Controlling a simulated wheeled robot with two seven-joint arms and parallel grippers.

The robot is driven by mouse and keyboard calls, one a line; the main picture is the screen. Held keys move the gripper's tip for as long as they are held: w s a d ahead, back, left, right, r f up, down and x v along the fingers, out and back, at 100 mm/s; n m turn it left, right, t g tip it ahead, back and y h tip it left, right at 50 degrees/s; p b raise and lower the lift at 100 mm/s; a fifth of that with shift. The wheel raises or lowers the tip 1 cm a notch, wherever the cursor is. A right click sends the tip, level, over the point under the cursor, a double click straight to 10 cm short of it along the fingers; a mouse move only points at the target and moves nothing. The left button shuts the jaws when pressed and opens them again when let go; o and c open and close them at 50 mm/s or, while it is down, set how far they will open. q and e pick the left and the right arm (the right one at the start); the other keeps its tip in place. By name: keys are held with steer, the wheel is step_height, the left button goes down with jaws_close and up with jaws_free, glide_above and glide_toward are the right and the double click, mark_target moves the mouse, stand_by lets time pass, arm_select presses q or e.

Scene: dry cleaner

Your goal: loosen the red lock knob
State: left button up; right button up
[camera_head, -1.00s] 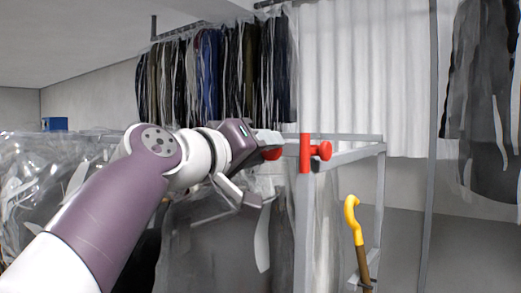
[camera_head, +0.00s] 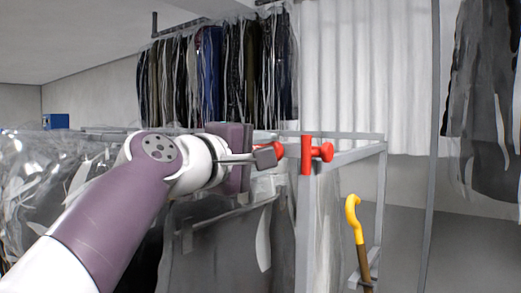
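A red collar (camera_head: 306,156) sits at the top corner post of a grey metal rack. A red knob (camera_head: 324,151) sticks out from its right side. A second red knob (camera_head: 277,149) shows to its left, partly hidden by my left gripper (camera_head: 266,157). The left gripper reaches in from the left, with one finger visible in front of this left knob. The other finger is hidden, so I cannot tell how far apart the fingers are or whether they touch the knob. My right gripper is not in view.
The grey rack (camera_head: 352,155) extends right and back from the post. A cane with a yellow handle (camera_head: 352,217) stands inside it. Bagged clothes (camera_head: 215,75) hang behind, and more bagged garments (camera_head: 495,100) hang at right. A blue box (camera_head: 55,121) is far left.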

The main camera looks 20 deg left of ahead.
arm_select(q)
steer(key=shift+f+n, duration=0.15)
steer(key=shift+n, duration=0.35)
steer(key=o, duration=1)
steer(key=shift+w, duration=0.1)
steer(key=shift+o, duration=0.2)
steer(key=shift+d, duration=0.1)
